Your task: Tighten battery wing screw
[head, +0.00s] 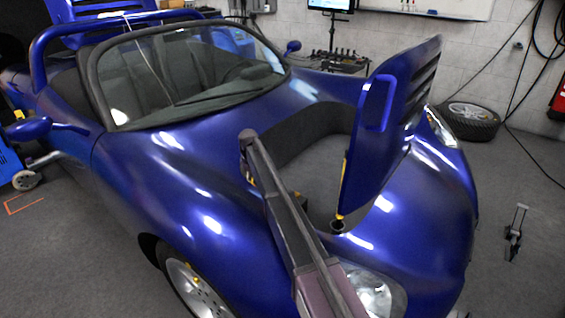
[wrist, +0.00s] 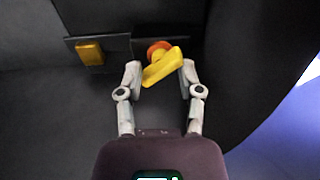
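The yellow wing screw (wrist: 163,68) with an orange-red round part (wrist: 158,48) behind it is on a dark bracket in the wrist view. Its yellow wing is tilted, with the right end higher. My gripper (wrist: 162,75) has its two fingers apart, one on each side of the wing. The wing lies between the fingertips, close to both; I cannot tell whether either touches it. In the head view my arm reaches over the open front compartment of the blue car (head: 190,185). My gripper and the wing screw are not clearly visible there.
A yellow-orange block (wrist: 90,52) sits on the bracket left of the screw. A dark curved wall (wrist: 250,70) stands close on the right. In the head view, the raised blue hood (head: 385,125) stands right of my arm.

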